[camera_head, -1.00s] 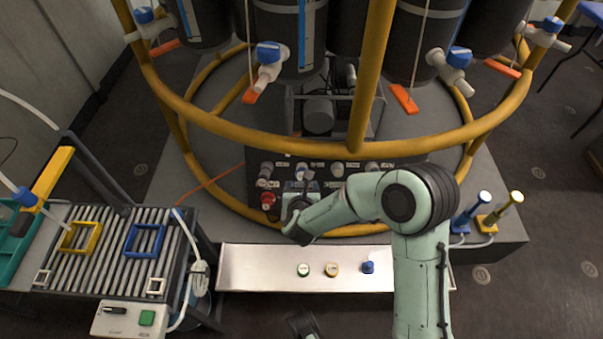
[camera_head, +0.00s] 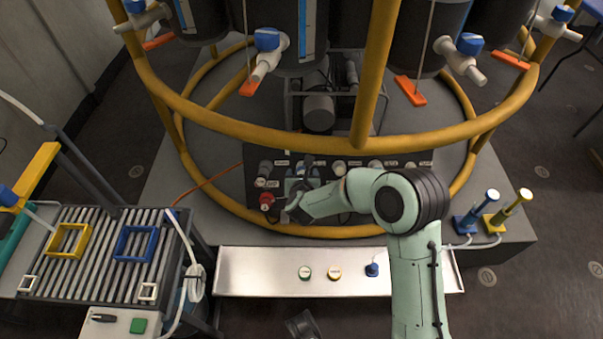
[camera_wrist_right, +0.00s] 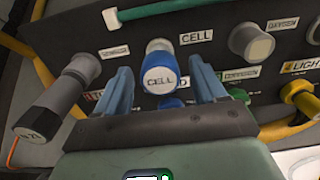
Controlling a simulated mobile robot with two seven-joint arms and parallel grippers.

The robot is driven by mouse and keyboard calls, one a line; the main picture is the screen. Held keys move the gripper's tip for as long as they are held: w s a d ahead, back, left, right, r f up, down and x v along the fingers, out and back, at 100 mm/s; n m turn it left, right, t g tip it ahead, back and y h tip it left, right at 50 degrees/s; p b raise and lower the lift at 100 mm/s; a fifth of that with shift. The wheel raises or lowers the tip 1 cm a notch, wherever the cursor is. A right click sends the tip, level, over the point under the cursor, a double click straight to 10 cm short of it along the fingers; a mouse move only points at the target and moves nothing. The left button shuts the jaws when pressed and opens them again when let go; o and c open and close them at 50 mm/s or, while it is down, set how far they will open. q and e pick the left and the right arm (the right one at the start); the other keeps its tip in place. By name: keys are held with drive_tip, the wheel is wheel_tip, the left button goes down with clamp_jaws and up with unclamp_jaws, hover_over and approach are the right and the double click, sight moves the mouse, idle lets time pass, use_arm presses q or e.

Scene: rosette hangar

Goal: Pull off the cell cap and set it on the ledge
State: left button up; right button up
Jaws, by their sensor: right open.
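The cell cap (camera_wrist_right: 160,78), white-topped with a blue band and the word CELL, sits on a white fitting on the dark panel. In the right wrist view it shows between the two blue fingers of my right gripper (camera_wrist_right: 162,90). The fingers are open, one on each side, and I see gaps between them and the cap. In the head view my right gripper (camera_head: 299,187) is at the panel front, and the cap is hard to make out there. The ledge (camera_head: 250,270) is a bright metal shelf below the panel. My left gripper is not clearly seen.
The ledge's left part is clear. A grey cylindrical fitting (camera_wrist_right: 60,98) and a yellow fitting (camera_wrist_right: 300,98) flank the cap. A yellow rail (camera_head: 230,130) curves above the panel.

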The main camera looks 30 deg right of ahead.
drive_tip(key=shift+b, duration=0.6)
idle(1.1)
clamp_jaws()
drive_tip(key=shift+a, duration=0.1)
drive_tip(key=shift+p+v, duration=1)
drive_tip(key=shift+v, duration=1.85)
